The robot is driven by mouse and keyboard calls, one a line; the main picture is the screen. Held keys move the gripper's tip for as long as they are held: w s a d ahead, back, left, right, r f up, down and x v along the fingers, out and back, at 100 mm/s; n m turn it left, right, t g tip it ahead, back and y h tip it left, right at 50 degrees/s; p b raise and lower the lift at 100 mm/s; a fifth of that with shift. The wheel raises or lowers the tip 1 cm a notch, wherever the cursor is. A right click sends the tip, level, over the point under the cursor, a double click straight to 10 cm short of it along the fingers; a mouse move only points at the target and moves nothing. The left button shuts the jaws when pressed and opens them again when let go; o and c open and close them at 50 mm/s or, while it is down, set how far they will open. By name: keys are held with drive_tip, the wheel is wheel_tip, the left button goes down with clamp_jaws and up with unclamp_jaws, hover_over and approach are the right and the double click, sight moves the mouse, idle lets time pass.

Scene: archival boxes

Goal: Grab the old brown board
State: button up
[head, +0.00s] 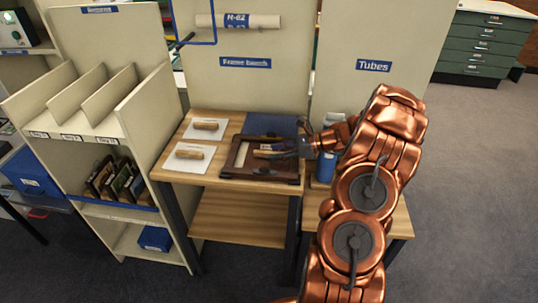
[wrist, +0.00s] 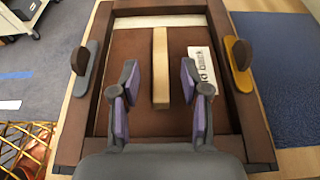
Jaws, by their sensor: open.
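The old brown board (wrist: 135,55) lies inside a dark wooden frame (wrist: 80,105) in the wrist view. A pale wooden strip (wrist: 160,65) stands along its middle, and a white label (wrist: 201,70) ending in "back" is at its right. My gripper (wrist: 158,80) is open above the board, with one purple-padded finger on each side of the strip and visible gaps to it. In the head view my gripper (head: 268,152) is over the frame (head: 260,173) on the bench and hides much of the board. Whether the fingertips touch the board cannot be told.
Dark tabs on a grey plate (wrist: 85,70) and a yellow plate (wrist: 238,68) sit on the frame's sides. A blue mat (head: 270,124) lies behind. Two wooden blocks on white sheets (head: 188,165) are at the left. A shelf unit (head: 120,130) stands left of the bench.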

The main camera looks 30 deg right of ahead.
drive_tip(key=shift+w+a+f, duration=0.3)
drive_tip(key=shift+w+a, duration=0.1)
drive_tip(key=shift+c, duration=0.2)
clamp_jaws()
